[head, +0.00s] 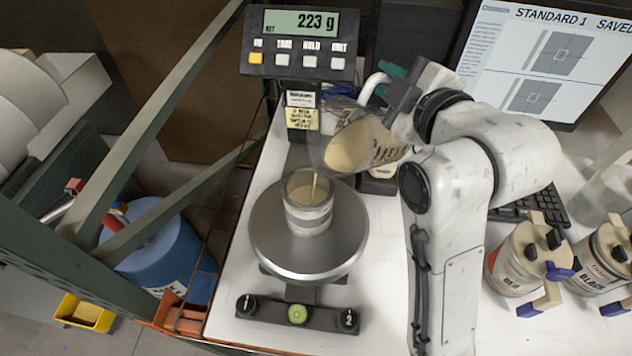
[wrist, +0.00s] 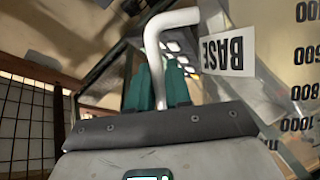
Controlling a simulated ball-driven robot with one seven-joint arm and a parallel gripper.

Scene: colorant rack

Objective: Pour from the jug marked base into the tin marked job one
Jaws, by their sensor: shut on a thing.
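The clear jug (head: 358,146) holds cream liquid and is tipped to the left above the tin. My gripper (head: 378,92) is shut on the jug's white handle (head: 374,84). In the wrist view the handle (wrist: 158,50) runs between my green finger pads (wrist: 158,88), and a tag reading BASE (wrist: 228,54) hangs beside it. A thin cream stream falls from the jug's lip into the tin (head: 309,212). The tin stands upright on the round scale pan (head: 340,245), with cream liquid inside. I cannot read a job label on the tin.
The scale display (head: 300,42) reads 223 g. A monitor (head: 545,50) stands at the back right. Colorant containers, one red (head: 515,262) and one black (head: 600,255), stand at the right. A blue drum (head: 165,250) is on the floor at the left, behind a green frame.

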